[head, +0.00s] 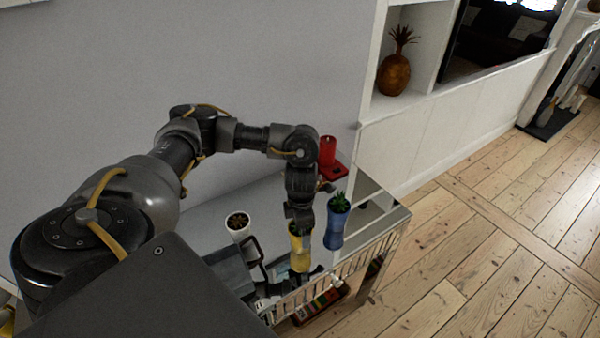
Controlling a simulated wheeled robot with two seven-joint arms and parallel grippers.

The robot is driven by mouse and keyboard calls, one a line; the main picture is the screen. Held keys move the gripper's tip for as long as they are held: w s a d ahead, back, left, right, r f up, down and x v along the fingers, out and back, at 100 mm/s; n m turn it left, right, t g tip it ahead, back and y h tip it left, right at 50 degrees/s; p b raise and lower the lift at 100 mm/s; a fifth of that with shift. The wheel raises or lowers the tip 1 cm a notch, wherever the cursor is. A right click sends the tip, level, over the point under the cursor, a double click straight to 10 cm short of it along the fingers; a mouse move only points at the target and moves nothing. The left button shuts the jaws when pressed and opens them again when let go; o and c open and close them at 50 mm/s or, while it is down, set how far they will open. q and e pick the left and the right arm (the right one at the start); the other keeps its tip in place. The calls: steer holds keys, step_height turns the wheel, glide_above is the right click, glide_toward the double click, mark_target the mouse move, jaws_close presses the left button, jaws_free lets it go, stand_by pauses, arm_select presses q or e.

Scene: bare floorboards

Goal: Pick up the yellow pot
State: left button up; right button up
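The yellow pot (299,252) stands at the front part of a light grey table, left of a blue pot. My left arm reaches in from the left, and its gripper (299,222) points down right at the top of the yellow pot. The gripper covers the pot's rim, so any plant in it is hidden. The fingers are too small and dark to tell whether they are apart or closed on the pot.
A blue pot (336,224) with a green plant stands close on the right. Dark items crowd the table's front left. Floorboards (470,250) on the right are clear.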

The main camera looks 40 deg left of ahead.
arm_select(q)
steer(key=shift+s+f+p, duration=0.1)
steer(key=shift+f+p, duration=0.45)
steer(key=shift+f, duration=1.4)
steer(key=c, duration=1.3)
